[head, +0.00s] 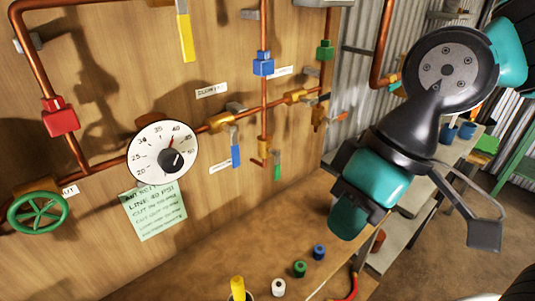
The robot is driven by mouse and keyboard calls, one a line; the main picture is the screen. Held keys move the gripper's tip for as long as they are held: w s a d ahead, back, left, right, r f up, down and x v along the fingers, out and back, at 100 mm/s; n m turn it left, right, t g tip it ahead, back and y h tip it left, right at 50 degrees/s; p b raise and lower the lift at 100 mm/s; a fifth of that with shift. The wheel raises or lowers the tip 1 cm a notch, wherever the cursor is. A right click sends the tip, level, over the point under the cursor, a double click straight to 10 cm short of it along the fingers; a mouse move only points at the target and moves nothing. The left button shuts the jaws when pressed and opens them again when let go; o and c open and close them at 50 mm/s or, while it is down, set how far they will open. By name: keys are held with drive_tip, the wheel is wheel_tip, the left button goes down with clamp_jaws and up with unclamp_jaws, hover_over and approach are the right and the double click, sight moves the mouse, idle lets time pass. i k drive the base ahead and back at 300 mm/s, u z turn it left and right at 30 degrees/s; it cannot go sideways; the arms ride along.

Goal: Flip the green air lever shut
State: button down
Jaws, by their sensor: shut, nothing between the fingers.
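A short green lever (277,172) hangs down beside a small brass valve (264,147) at the foot of a vertical copper pipe. The lever runs roughly parallel to that pipe. A longer blue lever (236,152) hangs to its left, and a red-orange lever (320,125) sits up to its right. My gripper (346,158), at the end of my black and teal arm, is right of the green lever and clearly apart from it. It is shut and empty. My wrist hides much of it, and the fingertips are hard to make out.
A dial gauge (163,152), green handwheel (38,213), red fitting (60,117) and yellow lever (185,36) are on the panel. A green note (154,213) hangs below the gauge. Small coloured pieces, including a green one (300,268), stand on the bench.

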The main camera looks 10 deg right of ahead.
sight(278, 155)
drive_tip(key=u, duration=0.95)
drive_tip(key=k, duration=0.6)
drive_tip(key=u, duration=0.8)
